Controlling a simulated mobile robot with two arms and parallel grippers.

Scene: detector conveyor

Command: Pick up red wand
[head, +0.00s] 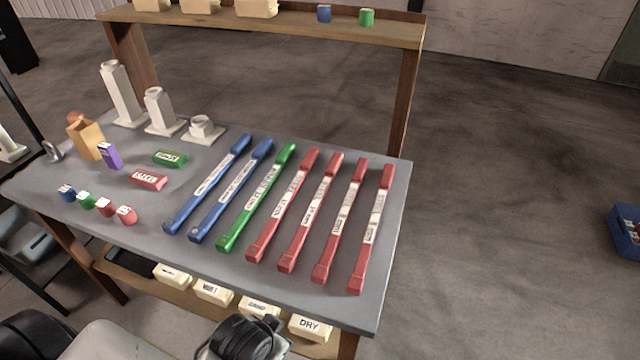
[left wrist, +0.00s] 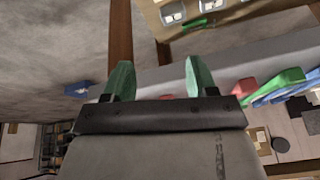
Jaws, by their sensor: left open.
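Four red wands lie side by side on the right half of the grey table (head: 210,262): the leftmost (head: 285,205), a second (head: 312,212), a third (head: 341,220) and the rightmost (head: 371,228). Each has a white label. In the left wrist view my left gripper (left wrist: 160,82) has its two green fingertips wide apart with nothing held between them. A red wand end (left wrist: 245,87) shows right of the fingers, beside a green one. The gripper's fingers do not show in the head view, and my right gripper is not seen.
A green wand (head: 257,196) and two blue wands (head: 230,190) lie left of the red ones. Small coloured blocks and white stands (head: 158,112) fill the table's left side. A wooden shelf (head: 300,28) rises behind. Labelled cream bins (head: 212,291) sit below the front edge.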

